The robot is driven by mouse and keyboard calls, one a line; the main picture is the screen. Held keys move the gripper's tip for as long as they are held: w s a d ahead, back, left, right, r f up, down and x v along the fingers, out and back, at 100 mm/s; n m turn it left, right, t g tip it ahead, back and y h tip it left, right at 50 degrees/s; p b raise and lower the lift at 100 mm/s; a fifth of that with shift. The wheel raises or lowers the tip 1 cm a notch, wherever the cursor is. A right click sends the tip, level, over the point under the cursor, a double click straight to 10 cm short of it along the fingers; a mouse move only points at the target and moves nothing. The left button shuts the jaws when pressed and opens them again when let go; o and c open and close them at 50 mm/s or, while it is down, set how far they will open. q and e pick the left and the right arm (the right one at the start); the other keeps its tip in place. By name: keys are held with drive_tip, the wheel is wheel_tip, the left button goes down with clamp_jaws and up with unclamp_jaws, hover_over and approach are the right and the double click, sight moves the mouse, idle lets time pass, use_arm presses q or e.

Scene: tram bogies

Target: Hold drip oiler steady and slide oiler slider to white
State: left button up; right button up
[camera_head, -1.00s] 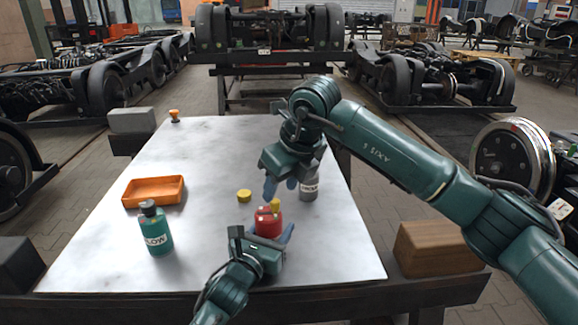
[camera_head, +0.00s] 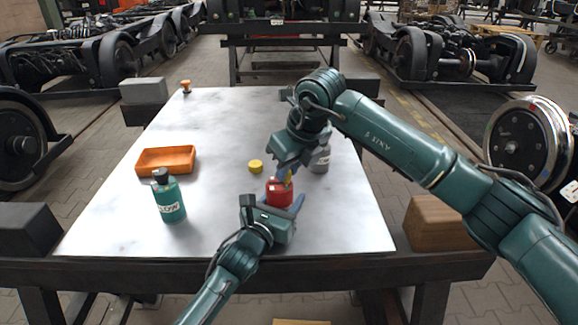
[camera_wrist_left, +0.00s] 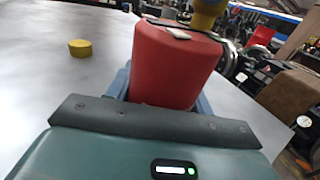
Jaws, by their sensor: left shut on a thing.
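In the left wrist view a yellow part (camera_wrist_left: 207,16) shows at the top edge, cut off. My right gripper (camera_head: 286,168) is above the oiler with its fingers at the slider; I cannot tell whether they touch or grip it.
A yellow round piece (camera_head: 256,166) lies behind the oiler. A grey labelled bottle (camera_head: 320,160) stands close behind my right gripper. A green bottle (camera_head: 168,198) and an orange tray (camera_head: 166,160) are at the left. The table's (camera_head: 120,222) front left is clear.

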clamp_jaws()
drive_tip(key=shift+a, duration=0.1)
